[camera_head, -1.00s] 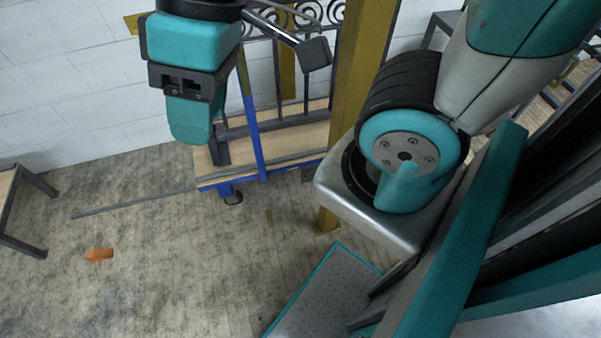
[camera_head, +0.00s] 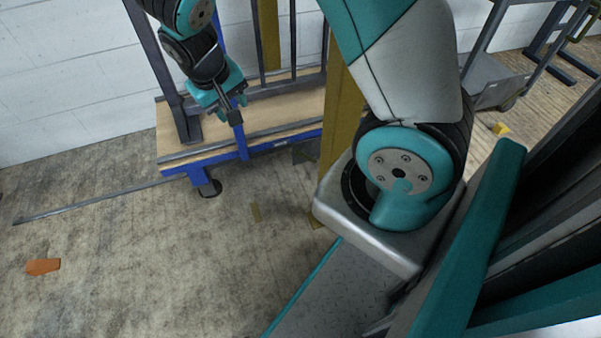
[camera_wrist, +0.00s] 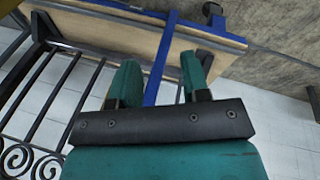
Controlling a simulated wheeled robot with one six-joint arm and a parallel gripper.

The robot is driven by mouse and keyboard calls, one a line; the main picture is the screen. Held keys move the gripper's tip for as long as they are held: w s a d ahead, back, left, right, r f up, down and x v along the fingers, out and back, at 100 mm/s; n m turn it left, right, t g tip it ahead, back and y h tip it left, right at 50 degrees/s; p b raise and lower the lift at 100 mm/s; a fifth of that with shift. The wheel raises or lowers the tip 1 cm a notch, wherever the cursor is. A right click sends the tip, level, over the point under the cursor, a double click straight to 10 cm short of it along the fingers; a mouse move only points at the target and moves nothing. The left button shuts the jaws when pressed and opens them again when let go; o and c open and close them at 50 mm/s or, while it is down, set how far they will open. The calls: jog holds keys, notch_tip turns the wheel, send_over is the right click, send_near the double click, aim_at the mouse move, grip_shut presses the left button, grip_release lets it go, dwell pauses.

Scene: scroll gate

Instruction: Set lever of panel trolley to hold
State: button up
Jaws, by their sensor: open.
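The panel trolley has a wooden deck (camera_head: 285,108) with a blue edge, and it also shows in the wrist view (camera_wrist: 130,38). A slim blue bar (camera_head: 242,146) stands at its near side; I cannot tell whether this is the lever. My gripper (camera_head: 232,108) is open, in front of the bar in the head view. In the wrist view the blue bar (camera_wrist: 155,80) appears between the open fingers of my gripper (camera_wrist: 160,65); I cannot tell whether they touch it. No hold marking is readable.
Dark upright bars (camera_head: 292,45) stand on the trolley, with scrollwork (camera_wrist: 20,160) in the wrist view. An ochre post (camera_head: 340,115) stands right of the deck. A long grey rod (camera_head: 90,203) and an orange piece (camera_head: 43,266) lie on the otherwise open floor at left.

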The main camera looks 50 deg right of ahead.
aim_at(300, 154)
jog(key=d+f+h+b, duration=0.2)
jog(key=d+f+b, duration=0.6)
jog(key=f, duration=0.5)
jog(key=w+d+f+m+h+b, duration=0.1)
jog(key=d+f+h+b, duration=0.1)
jog(key=d+f+b, duration=0.5)
jog(key=d+f+m+h+b, duration=0.1)
jog(key=d+f+b, duration=0.7)
jog(key=f, duration=1.1)
jog(key=shift+w+d+f+g+h+b, duration=0.15)
jog(key=shift+d+f+h, duration=0.05)
jog(key=shift+d, duration=0.15)
jog(key=shift+w+d+f+g+h+b, duration=0.15)
jog(key=shift+d+h, duration=0.05)
jog(key=shift+d, duration=0.15)
jog(key=shift+d+f, duration=0.35)
jog(key=shift+d, duration=0.15)
jog(key=shift+c, duration=0.4)
grip_shut()
